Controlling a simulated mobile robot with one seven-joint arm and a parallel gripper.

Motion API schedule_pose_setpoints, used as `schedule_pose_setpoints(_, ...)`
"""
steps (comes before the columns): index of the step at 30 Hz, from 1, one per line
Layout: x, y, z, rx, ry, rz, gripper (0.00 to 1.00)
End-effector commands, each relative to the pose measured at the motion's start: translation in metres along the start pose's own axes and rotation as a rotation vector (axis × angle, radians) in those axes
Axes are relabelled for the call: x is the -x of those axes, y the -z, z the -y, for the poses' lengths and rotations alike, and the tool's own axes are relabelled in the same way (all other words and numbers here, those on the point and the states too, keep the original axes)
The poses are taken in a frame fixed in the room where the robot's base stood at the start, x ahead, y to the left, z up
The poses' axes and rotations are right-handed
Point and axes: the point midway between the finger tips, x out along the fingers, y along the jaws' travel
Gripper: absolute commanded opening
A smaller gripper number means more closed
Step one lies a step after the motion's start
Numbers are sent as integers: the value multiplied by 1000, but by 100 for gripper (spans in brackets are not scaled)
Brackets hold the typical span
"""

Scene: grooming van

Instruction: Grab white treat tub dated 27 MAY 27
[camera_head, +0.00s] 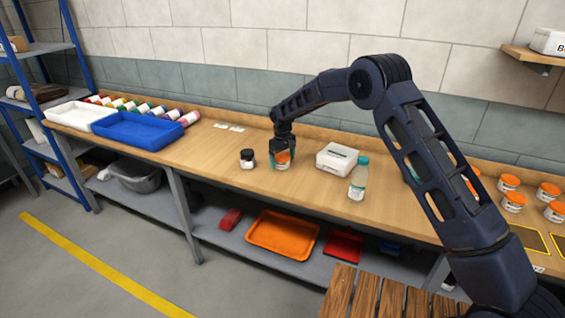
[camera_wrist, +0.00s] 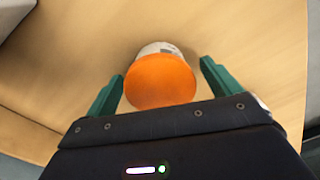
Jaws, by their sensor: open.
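A white tub with an orange lid (camera_wrist: 160,82) stands between the two green fingers of my gripper (camera_wrist: 163,88) in the wrist view. The fingers are open, with a gap visible on each side of the lid. In the head view my gripper (camera_head: 282,160) points down over this tub (camera_head: 283,166) on the workbench. Its date cannot be read. Several more white tubs with orange lids (camera_head: 514,201) stand at the right end of the bench, partly behind my arm; their dates are too small to read.
A dark jar (camera_head: 247,158) stands just left of my gripper. A white box (camera_head: 337,160) and a clear bottle with a teal cap (camera_head: 358,178) stand to its right. A blue tray (camera_head: 138,130) and a white tray (camera_head: 80,114) sit at the left. The bench between blue tray and jar is mostly clear.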

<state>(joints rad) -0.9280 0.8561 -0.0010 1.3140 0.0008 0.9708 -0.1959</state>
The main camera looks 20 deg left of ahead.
Motion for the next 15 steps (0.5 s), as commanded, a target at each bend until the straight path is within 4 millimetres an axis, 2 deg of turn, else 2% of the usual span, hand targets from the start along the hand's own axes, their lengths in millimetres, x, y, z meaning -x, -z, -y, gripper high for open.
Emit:
schedule_pose_setpoints(2,0,0,0,0,0,0,88)
schedule_pose_setpoints(9,0,0,0,0,0,0,40)
schedule_pose_setpoints(15,0,0,0,0,0,0,39)
